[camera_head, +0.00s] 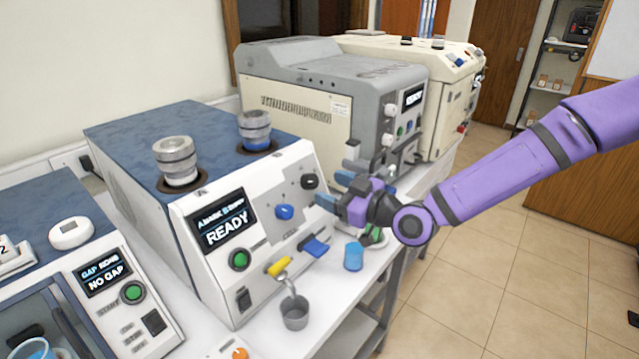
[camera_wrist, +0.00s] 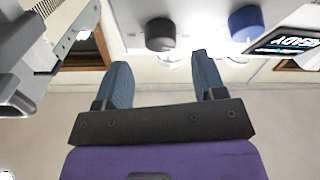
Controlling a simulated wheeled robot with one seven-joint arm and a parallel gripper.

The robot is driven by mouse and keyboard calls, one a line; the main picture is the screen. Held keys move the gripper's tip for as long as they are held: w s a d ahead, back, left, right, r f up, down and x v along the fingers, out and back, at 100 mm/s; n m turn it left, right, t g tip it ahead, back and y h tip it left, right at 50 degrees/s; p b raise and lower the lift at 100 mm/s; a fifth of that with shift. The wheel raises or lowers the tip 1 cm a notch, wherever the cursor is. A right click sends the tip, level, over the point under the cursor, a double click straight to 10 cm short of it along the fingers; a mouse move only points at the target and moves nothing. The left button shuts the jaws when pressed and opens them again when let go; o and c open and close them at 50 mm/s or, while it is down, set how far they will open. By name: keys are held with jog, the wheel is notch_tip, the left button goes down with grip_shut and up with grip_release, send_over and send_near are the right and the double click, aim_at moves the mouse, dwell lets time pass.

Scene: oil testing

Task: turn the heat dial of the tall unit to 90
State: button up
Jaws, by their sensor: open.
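A white unit with a blue top (camera_head: 190,130) has a sloped front panel with a lit READY display (camera_head: 222,227). A black dial (camera_head: 310,181) and a blue dial (camera_head: 284,212) are on that panel. Dial markings are too small to read, so I cannot tell which is the heat dial or its setting. My gripper (camera_head: 335,190) is open and empty, just right of the black dial. In the wrist view, the black dial (camera_wrist: 160,33) is ahead of the gap between my fingertips (camera_wrist: 163,75), apparently untouched; the blue dial (camera_wrist: 245,22) is to its right.
A green button (camera_head: 239,260), yellow tap (camera_head: 279,265) and blue lever (camera_head: 315,247) are lower on the panel. A metal cup (camera_head: 294,312) and blue beaker (camera_head: 353,256) stand in front. A grey unit (camera_head: 340,80) stands behind my gripper. Open floor lies right.

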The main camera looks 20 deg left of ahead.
aim_at(314, 182)
jog(key=shift+x, duration=2)
jog(key=c, duration=0.9)
